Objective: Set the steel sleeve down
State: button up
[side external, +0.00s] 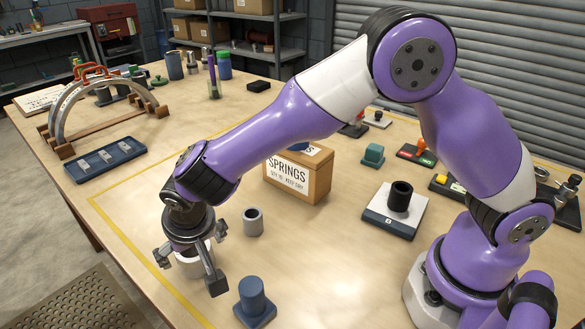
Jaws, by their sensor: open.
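My gripper (189,268) points down over the near left of the table, with its fingers spread open. A pale, whitish-grey round part (192,263) stands below the palm between the fingers; the gripper hides much of it, and I cannot tell whether any finger touches it. A grey hollow sleeve (253,222) stands upright on the table just right of the gripper, apart from it. Both could pass for steel; I cannot tell for sure which is the steel sleeve.
A blue post on a square base (255,302) stands in front right of the gripper. A SPRINGS carton (298,173) is behind. A black sleeve (400,196) stands on a block marked B (383,222). A blue tray (104,159) and an arched frame (62,120) are far left.

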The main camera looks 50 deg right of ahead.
jog(key=d+v, duration=0.1)
jog(key=v, duration=1)
jog(key=s+d+r+n+y, duration=0.1)
jog(key=s+d+r, duration=0.15)
jog(key=d, duration=0.35)
jog(key=s+d+r, duration=0.1)
jog(key=d+r, duration=0.2)
jog(key=d, duration=0.4)
jog(key=s+d+n+t, duration=0.1)
jog(key=s+d+n, duration=0.1)
jog(key=s+d, duration=0.4)
jog(key=s, duration=0.3)
jog(key=shift+d+f, duration=0.15)
jog(key=shift+d, duration=0.2)
